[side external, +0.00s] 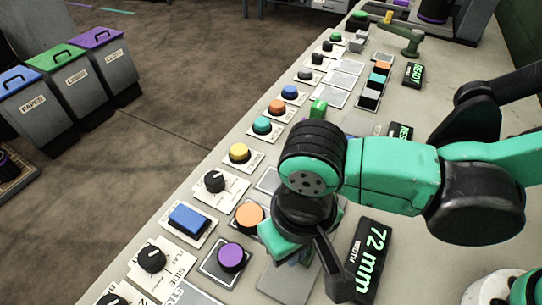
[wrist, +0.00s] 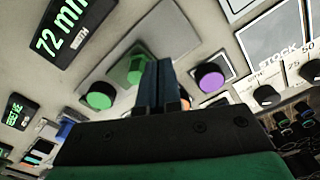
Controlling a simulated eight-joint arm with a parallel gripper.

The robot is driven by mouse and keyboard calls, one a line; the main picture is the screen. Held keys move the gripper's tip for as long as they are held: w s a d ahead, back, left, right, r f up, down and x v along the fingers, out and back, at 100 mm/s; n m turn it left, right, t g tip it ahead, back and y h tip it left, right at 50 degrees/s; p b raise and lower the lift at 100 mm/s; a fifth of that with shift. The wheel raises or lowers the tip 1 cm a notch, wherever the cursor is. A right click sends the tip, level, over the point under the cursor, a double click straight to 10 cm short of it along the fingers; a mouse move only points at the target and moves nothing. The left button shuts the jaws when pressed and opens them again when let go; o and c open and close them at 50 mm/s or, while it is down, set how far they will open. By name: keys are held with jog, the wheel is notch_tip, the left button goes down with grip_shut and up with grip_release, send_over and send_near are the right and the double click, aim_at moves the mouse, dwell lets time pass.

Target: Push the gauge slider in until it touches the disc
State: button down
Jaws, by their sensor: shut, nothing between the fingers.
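My gripper (wrist: 157,72) is shut and empty, with its dark fingers close together over the panel. In the wrist view a bright green piece (wrist: 137,68) shows just behind and left of the fingers, on a grey plate, and a round green part (wrist: 100,96) sits further left. I cannot tell which is the gauge slider, or whether the fingers touch anything. A purple disc-shaped part (wrist: 209,78) is to the right, apart from the fingers; it also shows in the side view (side external: 231,257). The width display (side external: 370,255) reads 72 mm. My wrist hides the green parts in the side view.
An orange button (side external: 249,215), a blue rectangular button (side external: 190,219) and a black knob (side external: 151,258) stand near the gripper. More buttons and knobs line the panel's left edge. Labelled bins (side external: 80,75) stand on the floor beyond. A bare grey plate (side external: 288,284) lies beside the purple part.

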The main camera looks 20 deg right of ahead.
aim_at(291, 272)
jog(key=shift+f, duration=2.15)
jog(key=shift+w+d, duration=1.35)
jog(key=shift+s, duration=0.1)
jog(key=shift+s+a, duration=0.45)
jog(key=shift+a, duration=0.1)
jog(key=shift+r, duration=3.5)
